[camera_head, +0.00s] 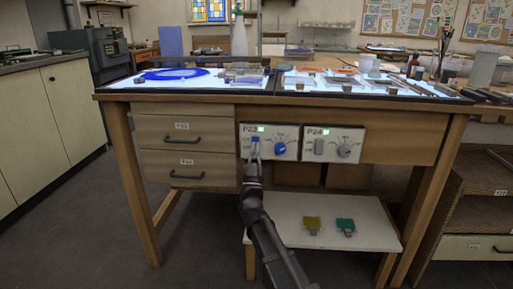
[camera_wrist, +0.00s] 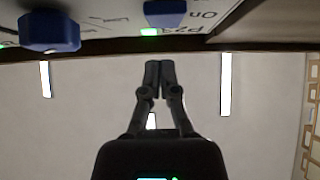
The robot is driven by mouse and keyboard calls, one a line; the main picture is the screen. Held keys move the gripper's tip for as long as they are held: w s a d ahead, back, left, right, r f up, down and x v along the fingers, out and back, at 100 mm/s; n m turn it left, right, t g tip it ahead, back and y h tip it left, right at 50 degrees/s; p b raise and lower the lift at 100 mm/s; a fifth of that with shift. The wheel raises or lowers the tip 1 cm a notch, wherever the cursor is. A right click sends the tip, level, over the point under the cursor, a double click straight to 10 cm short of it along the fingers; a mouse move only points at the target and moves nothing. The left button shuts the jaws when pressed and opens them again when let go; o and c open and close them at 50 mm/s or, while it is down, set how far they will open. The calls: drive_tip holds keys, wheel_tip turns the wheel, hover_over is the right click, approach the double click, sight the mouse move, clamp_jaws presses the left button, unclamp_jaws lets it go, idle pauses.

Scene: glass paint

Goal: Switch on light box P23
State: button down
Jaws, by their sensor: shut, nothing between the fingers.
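The P23 control panel (camera_head: 269,150) is on the front of the workbench, with a blue rocker switch (camera_head: 255,141) at left, a blue knob (camera_head: 280,149) and a green lit lamp (camera_head: 261,129). The P23 light box top (camera_head: 135,84) above it looks bright. My gripper (camera_head: 254,158) is just below the switch. In the wrist view my gripper (camera_wrist: 159,78) has its fingertips together, empty, and apart from the switch (camera_wrist: 165,12) in the picture. The knob (camera_wrist: 50,32) and green lamp (camera_wrist: 149,31) show there too. Contact cannot be told.
The P24 panel (camera_head: 333,144), with a grey switch, a grey knob and a green lamp, sits right beside P23. Drawers (camera_head: 184,133) are at left. A low white shelf (camera_head: 290,236) below holds a yellow and a green item. Glass and tools lie on the bench top.

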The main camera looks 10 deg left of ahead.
drive_tip(key=s+f+b, duration=0.5)
drive_tip(key=s+b, duration=0.1)
drive_tip(key=s, duration=0.3)
drive_tip(key=shift+s+d+f, duration=0.15)
drive_tip(key=shift+f, duration=0.15)
idle(0.3)
drive_tip(key=w+d+f+n+g+y+p, duration=0.45)
drive_tip(key=w+f+g, duration=0.2)
drive_tip(key=g, duration=0.25)
drive_tip(key=s+d+f+g+h+p, duration=0.1)
drive_tip(key=s+d+f+g+p, duration=0.15)
drive_tip(key=d+f+g, duration=0.45)
drive_tip(key=s+d+f+m+g+h+p, duration=0.2)
drive_tip(key=s+d+f+g+p, duration=0.15)
drive_tip(key=s+d+g, duration=0.4)
drive_tip(key=s+d+f+m+g+h+p, duration=0.2)
drive_tip(key=s+d+m+g+p, duration=0.15)
drive_tip(key=s+d, duration=0.6)
wheel_tip(320, 180, up, 37)
drive_tip(key=s+a+n+p, duration=0.1)
drive_tip(key=p, duration=3.6)
drive_tip(key=shift+s+a+r+g, duration=0.15)
drive_tip(key=shift+s+a+g, duration=0.1)
drive_tip(key=shift+a+g, duration=0.15)
drive_tip(key=shift+d, duration=0.1)
